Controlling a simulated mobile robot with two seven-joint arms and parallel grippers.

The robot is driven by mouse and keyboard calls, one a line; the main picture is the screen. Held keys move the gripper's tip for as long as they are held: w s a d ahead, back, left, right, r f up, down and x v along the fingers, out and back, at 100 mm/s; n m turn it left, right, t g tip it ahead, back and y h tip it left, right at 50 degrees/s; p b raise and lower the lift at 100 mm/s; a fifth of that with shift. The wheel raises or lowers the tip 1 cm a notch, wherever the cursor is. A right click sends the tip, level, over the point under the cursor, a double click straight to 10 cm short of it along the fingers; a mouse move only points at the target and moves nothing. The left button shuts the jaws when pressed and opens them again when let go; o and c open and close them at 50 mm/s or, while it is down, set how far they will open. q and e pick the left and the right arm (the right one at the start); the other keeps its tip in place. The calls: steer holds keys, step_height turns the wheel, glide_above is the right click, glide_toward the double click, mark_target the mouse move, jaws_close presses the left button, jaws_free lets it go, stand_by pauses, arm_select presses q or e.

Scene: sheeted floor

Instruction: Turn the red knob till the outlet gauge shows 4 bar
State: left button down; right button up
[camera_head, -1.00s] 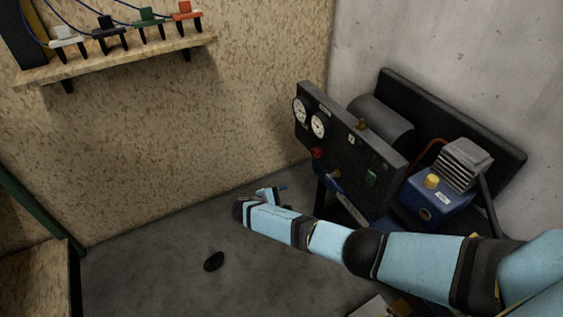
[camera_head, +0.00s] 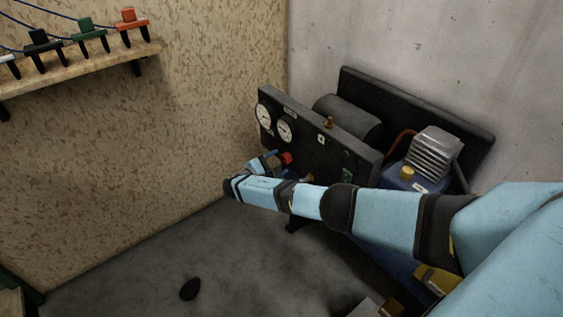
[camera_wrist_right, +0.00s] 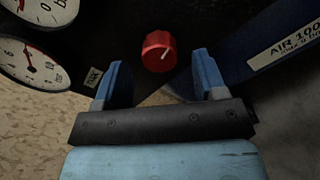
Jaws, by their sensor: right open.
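The red knob (camera_head: 287,158) sits on the front of a black panel (camera_head: 318,142). In the wrist view the red knob (camera_wrist_right: 159,52) faces me, its white mark pointing up and slightly right. Two white round gauges, one (camera_head: 264,117) and another (camera_head: 285,131), are on the panel; I cannot tell which is the outlet one. They also show cut off in the wrist view, upper (camera_wrist_right: 45,9) and lower (camera_wrist_right: 32,62). My right gripper (camera_head: 268,160) is open just in front of the knob. Its blue fingers (camera_wrist_right: 160,72) stand apart, with the knob between and beyond them, seemingly untouched. My left gripper is out of view.
A blue compressor (camera_head: 405,177) with a grey finned head (camera_head: 435,152) stands right of the panel. A blue strip with "AIR 100" lettering (camera_wrist_right: 290,45) lies right of the fingers. A shelf (camera_head: 85,68) holds coloured clamp-like items. A dark oval thing (camera_head: 190,289) lies on the floor.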

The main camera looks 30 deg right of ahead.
steer(key=shift+w+d, duration=0.1)
steer(key=shift+d, duration=1.05)
steer(key=c, duration=0.9)
